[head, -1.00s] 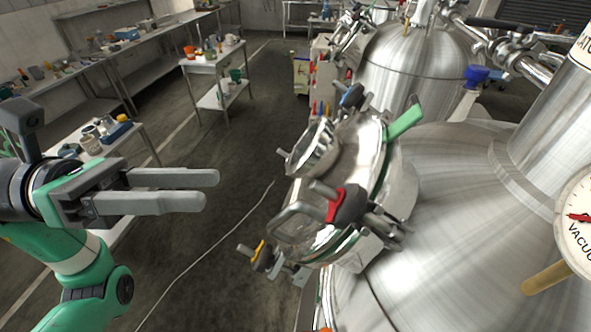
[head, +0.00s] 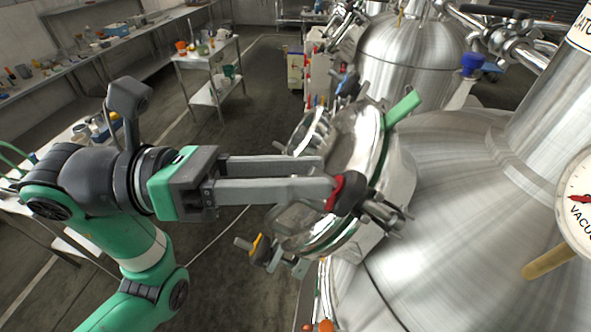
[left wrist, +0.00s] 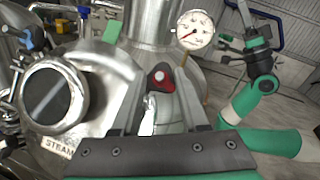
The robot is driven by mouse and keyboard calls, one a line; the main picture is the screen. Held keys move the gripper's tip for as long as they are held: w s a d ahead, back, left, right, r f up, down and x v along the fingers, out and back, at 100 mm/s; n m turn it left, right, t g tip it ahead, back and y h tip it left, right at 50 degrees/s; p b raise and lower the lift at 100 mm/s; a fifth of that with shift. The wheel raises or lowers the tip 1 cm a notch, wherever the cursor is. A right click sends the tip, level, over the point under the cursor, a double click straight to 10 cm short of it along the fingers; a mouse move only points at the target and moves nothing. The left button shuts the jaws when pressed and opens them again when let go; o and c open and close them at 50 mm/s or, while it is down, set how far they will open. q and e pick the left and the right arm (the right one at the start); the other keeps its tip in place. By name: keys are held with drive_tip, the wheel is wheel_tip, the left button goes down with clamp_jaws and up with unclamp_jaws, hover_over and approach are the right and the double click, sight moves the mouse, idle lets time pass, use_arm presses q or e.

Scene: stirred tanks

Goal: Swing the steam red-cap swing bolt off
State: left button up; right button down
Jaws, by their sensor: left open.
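The steam tank's manway lid (head: 357,140) is tilted on the side of the steel tank. The red-cap swing bolt (head: 349,194) sits at the lid's near rim. In the left wrist view its red cap (left wrist: 160,77) shows beyond the fingers, in line with the gap between them. My left gripper (head: 328,175) comes in from the left, open and empty, its fingertips close to the red cap. I cannot tell whether they touch it. The fingers hide part of the lid. In the left wrist view, my right arm's gripper (left wrist: 242,44) is small and its jaws are unclear.
A yellow-cap bolt (head: 258,248) sits below on the lid's rim, and a blue-cap bolt (head: 347,84) above. A green tab (head: 402,107) sticks up at the rim. A vacuum gauge (head: 577,201) stands at the right. Open floor lies left of the tank.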

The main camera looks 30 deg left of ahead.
use_arm(q)
clamp_jaws()
idle(1.3)
